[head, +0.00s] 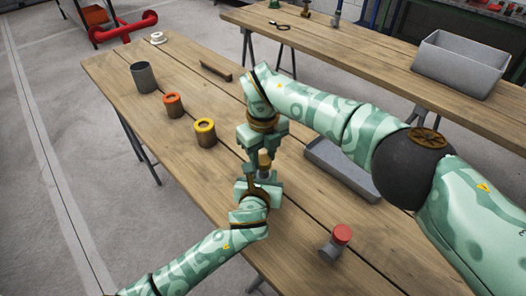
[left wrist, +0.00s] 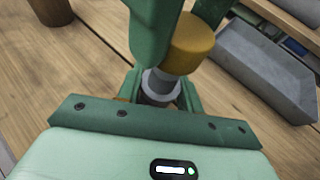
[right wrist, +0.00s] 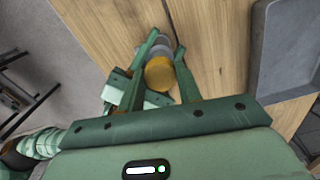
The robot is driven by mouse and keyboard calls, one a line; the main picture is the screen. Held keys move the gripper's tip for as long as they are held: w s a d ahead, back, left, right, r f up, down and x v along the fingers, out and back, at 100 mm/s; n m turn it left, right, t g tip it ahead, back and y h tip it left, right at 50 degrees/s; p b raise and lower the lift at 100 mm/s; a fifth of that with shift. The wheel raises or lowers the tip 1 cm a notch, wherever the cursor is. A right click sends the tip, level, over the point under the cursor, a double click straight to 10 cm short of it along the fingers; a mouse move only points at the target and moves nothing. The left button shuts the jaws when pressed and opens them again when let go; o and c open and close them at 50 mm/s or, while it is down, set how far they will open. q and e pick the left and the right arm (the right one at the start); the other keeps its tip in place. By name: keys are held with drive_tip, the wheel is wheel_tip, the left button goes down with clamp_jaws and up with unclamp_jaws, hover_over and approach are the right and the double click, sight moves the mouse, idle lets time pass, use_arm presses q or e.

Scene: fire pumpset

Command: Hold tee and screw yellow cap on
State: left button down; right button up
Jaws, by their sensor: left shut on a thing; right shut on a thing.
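The yellow cap (head: 264,157) is above the grey tee (head: 266,173), between my two grippers over the near table. My left gripper (head: 261,181) is shut on the tee from below. My right gripper (head: 263,146) comes from above and is shut on the cap. In the left wrist view the cap (left wrist: 192,45) sits at the end of the tee (left wrist: 160,84) and appears to touch it; I cannot tell whether the threads are engaged. In the right wrist view the cap (right wrist: 160,75) is between my right fingers, with part of the tee (right wrist: 160,50) beyond it.
A yellow-rimmed pot (head: 205,133), an orange-rimmed pot (head: 173,106) and a dark cup (head: 144,78) stand at left. A brown bar (head: 215,72) lies behind.

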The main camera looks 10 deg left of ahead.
drive_tip(key=shift+f, duration=0.15)
idle(0.4)
drive_tip(key=shift+f, duration=0.8)
drive_tip(key=shift+f, duration=0.6)
drive_tip(key=m, duration=0.5)
drive_tip(key=shift+m, duration=0.4)
drive_tip(key=m, duration=0.5)
drive_tip(key=shift+d, duration=0.1)
drive_tip(key=m, duration=0.2)
drive_tip(key=shift+m, duration=0.3)
